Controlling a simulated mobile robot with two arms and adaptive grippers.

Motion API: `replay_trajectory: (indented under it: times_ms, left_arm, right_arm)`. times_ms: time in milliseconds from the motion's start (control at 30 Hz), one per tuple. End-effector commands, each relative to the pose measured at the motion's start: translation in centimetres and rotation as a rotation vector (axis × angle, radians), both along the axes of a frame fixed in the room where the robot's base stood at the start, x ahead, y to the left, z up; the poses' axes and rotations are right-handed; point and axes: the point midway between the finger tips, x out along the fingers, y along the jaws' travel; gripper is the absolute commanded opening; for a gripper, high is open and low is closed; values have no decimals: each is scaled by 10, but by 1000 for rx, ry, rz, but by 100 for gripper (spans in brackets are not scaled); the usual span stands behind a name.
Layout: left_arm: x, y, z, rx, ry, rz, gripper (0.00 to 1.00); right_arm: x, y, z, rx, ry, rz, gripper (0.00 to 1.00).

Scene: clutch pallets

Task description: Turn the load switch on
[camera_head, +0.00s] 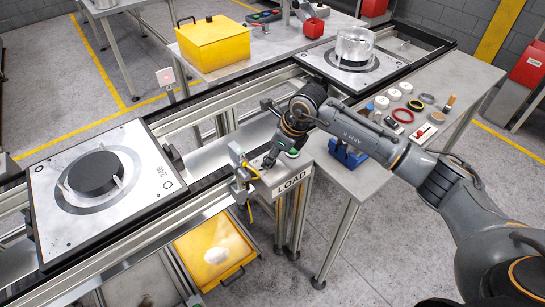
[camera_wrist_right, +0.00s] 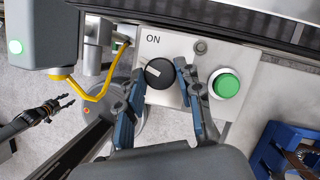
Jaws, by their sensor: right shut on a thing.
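The load switch is a round black knob (camera_wrist_right: 159,73) with a white pointer mark, on a grey panel (camera_wrist_right: 185,48) beneath the printed word ON. The mark points to the upper left. My right gripper (camera_wrist_right: 175,85) is shut on the knob, one blue-grey finger on each side. In the head view my right gripper (camera_head: 270,160) is at the panel behind the LOAD label (camera_head: 292,183), and the knob is hidden there. My left gripper (camera_wrist_right: 65,102) shows small at the left of the right wrist view, with its fingers apart, away from the panel.
A green button (camera_wrist_right: 225,84) is just right of the right gripper. A yellow cable (camera_wrist_right: 98,97) and grey bracket are at its left. A pallet with a black disc (camera_head: 95,173) lies on the left conveyor.

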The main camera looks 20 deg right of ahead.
Motion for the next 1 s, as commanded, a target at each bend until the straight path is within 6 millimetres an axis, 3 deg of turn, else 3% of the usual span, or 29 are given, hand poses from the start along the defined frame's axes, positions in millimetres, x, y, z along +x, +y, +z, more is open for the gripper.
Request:
replay_trajectory:
  times_ms: [600, 1000]
  left_arm:
    - [0, 0, -43, 0, 0, 0, 40]
    - [0, 0, -56, 0, 0, 0, 40]
  right_arm:
    - [-2, 5, -2, 1, -4, -543, 4]
    - [-2, 5, 0, 1, -3, -719, 4]
